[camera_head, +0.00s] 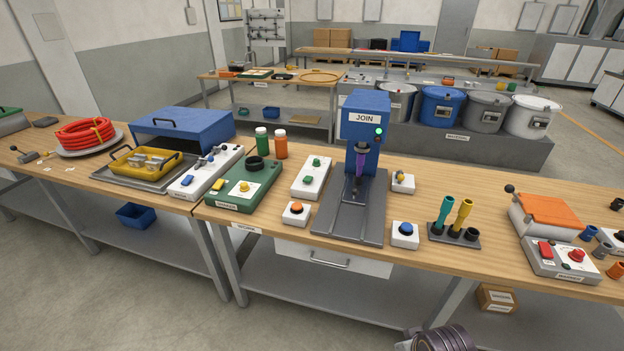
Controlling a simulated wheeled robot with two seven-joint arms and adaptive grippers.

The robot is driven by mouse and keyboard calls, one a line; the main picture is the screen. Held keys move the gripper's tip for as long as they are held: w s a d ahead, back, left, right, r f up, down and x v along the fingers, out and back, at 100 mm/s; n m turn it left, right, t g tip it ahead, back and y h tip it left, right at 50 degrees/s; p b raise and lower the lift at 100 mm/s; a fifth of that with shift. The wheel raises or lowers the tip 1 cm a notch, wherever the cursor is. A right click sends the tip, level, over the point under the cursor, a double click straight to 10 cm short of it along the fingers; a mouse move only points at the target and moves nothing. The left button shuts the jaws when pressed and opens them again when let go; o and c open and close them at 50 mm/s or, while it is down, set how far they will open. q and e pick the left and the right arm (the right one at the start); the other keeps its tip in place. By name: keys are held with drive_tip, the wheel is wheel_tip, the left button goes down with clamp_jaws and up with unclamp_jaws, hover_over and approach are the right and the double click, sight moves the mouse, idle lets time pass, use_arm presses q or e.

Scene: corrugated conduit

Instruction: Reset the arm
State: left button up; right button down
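A purple part (360,160) sits upright under the press head, above a dark base plate (348,222). A dark grey ribbed thing (445,338) shows at the bottom edge, cut off by the frame; I cannot tell what it is.
The wooden bench (300,243) holds button boxes, a green device (242,187), a yellow tray (150,160), a red hose coil (85,134), a stand with teal and yellow tubes (455,236) and an orange-topped machine (545,215). Bins (440,108) stand behind.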

drive_tip(key=s+f+g, duration=0.1)
drive_tip(key=s+f, duration=0.2)
drive_tip(key=f, duration=2.8)
drive_tip(key=s+d+f, duration=0.3)
drive_tip(key=s+f, duration=0.7)
drive_tip(key=s, duration=0.1)
drive_tip(key=s+d+f+g, duration=0.1)
drive_tip(key=s+d+f, duration=0.2)
drive_tip(key=s+f, duration=0.7)
drive_tip(key=shift+s+n, duration=0.3)
drive_tip(key=shift+s, duration=0.05)
drive_tip(key=shift+w, duration=0.15)
